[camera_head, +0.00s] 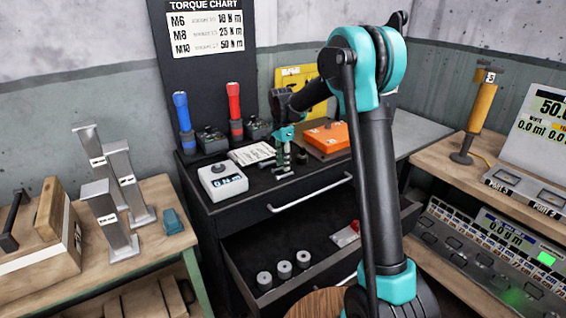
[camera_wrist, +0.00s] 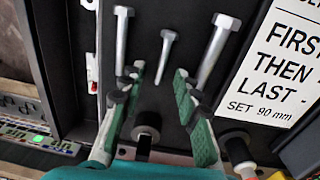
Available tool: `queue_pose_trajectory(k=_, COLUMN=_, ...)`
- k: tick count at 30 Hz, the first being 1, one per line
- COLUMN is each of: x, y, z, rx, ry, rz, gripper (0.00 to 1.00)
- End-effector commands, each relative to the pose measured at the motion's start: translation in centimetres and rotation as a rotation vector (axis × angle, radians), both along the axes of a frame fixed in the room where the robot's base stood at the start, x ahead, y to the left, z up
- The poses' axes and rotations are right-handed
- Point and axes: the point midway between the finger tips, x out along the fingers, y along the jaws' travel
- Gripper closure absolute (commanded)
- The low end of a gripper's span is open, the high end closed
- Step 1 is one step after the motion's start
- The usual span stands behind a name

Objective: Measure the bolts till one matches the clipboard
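In the wrist view three grey bolts lie on the dark surface: a long one at left (camera_wrist: 122,42), a thinner, shorter one in the middle (camera_wrist: 165,52) and a long thick one at right (camera_wrist: 217,45). My gripper (camera_wrist: 159,80) is open, with its green-padded fingers spread either side of the middle bolt's line; whether they touch any bolt cannot be told. In the head view my gripper (camera_head: 284,150) is low over the black cabinet top. A printed white sheet (camera_head: 252,154), perhaps the clipboard, lies beside it; its text shows large in the wrist view (camera_wrist: 276,65), including "SET 90 mm".
A white box with a display (camera_head: 222,182) stands near the cabinet's front edge. Blue (camera_head: 182,112) and red (camera_head: 234,103) tools stand at the back. The open drawer (camera_head: 318,250) holds several grey cylinders.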

Motion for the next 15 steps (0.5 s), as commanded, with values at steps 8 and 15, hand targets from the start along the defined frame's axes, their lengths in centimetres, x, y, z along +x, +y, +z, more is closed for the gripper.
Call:
queue_pose_trajectory(k=8, x=0.0, y=0.0, z=0.3, rx=0.000, ry=0.000, rz=0.000, gripper=0.68)
queue_pose_trajectory(k=15, x=0.1, y=0.1, z=3.6, rx=0.000, ry=0.000, rz=0.000, gripper=0.68)
